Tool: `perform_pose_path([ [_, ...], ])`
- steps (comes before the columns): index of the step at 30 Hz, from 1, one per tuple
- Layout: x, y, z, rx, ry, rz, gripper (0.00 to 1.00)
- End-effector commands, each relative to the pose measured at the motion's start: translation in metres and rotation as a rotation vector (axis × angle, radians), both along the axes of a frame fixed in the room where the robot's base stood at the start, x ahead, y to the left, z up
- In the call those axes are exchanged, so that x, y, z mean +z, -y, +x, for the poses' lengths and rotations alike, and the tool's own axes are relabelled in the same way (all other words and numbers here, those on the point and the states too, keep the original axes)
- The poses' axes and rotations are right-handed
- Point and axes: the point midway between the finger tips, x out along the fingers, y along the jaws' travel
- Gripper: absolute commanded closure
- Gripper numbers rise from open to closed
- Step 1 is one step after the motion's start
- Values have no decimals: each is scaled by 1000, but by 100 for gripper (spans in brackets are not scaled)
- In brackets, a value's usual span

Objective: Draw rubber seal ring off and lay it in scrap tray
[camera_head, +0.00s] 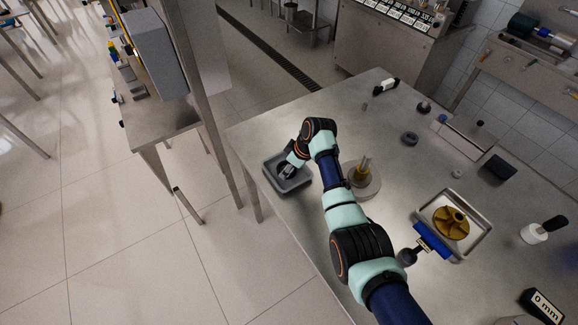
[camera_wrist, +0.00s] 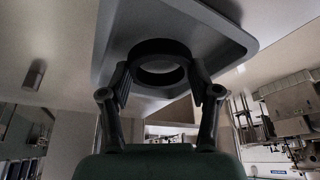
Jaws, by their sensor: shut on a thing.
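The grey scrap tray (camera_head: 274,184) stands at the left edge of the steel table; its rim also shows in the wrist view (camera_wrist: 233,37). My gripper (camera_head: 287,173) reaches down into the tray's area. In the wrist view my gripper (camera_wrist: 160,80) has its two fingers on either side of the black rubber seal ring (camera_wrist: 160,46), shut on it. The ring appears against the tray's inside; whether it touches the floor I cannot tell. In the head view the ring is mostly hidden by my gripper.
A round base (camera_head: 374,187) with a brass-coloured upright part stands right of the tray, partly behind my arm. A metal tray (camera_head: 480,238) with a golden wheel (camera_head: 451,222) lies at right. A dark ring (camera_head: 410,138) and small parts lie farther back. The table's left edge is close.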

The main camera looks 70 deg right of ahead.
Motion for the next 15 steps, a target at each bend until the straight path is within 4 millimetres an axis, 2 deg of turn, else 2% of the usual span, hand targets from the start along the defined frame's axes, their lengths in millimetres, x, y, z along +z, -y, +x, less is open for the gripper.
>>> perform_pose_path([
  [15,-3,0,0,0,1,-1,100],
])
